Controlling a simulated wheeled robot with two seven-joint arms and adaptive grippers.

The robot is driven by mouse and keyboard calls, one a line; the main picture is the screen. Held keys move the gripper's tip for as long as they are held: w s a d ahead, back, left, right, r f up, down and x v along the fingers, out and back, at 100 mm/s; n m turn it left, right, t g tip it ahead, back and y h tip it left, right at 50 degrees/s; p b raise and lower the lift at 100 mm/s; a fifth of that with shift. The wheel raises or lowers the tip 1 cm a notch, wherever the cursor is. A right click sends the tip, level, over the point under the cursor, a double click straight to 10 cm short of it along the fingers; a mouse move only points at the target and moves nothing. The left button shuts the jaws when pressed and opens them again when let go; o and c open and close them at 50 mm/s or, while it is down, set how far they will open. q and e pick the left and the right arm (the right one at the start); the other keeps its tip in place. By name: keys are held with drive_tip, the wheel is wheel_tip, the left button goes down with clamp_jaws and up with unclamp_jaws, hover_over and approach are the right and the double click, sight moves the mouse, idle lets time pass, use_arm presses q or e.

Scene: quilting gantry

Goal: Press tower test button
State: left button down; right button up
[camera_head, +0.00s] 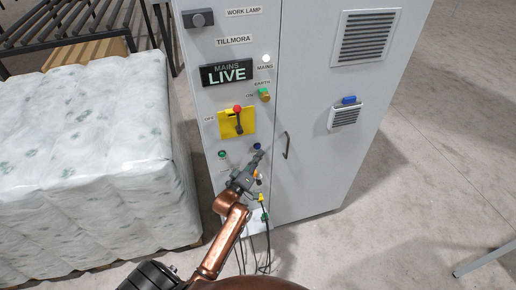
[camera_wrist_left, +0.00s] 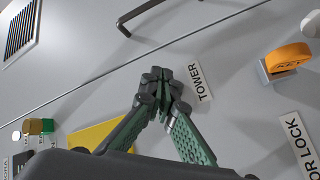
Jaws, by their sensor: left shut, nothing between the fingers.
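The grey cabinet (camera_head: 330,120) carries labelled controls on its front. A dark blue button (camera_head: 257,146) shows on its lower front, right at the tips of my left gripper (camera_head: 257,158). In the left wrist view my left gripper (camera_wrist_left: 165,92) is shut and empty, its fingertips beside the TOWER label (camera_wrist_left: 196,82). No button shows beside that label there; the fingers cover that spot. I cannot tell whether the fingertips touch the button. My right gripper is not in view.
A yellow plate with a red-topped lever (camera_head: 238,121) sits above, under a MAINS LIVE sign (camera_head: 227,73). A green button (camera_head: 222,155) is to the left. An orange key tag (camera_wrist_left: 289,60) and door handle (camera_wrist_left: 135,16) are near. A wrapped bale (camera_head: 95,160) stands left.

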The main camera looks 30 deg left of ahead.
use_arm(q)
drive_tip(key=s+d+p, duration=0.2)
drive_tip(key=s+d, duration=0.1)
drive_tip(key=shift+s+d+p, duration=0.15)
drive_tip(key=shift+d+p, duration=0.2)
drive_tip(key=shift+d, duration=0.05)
idle(0.8)
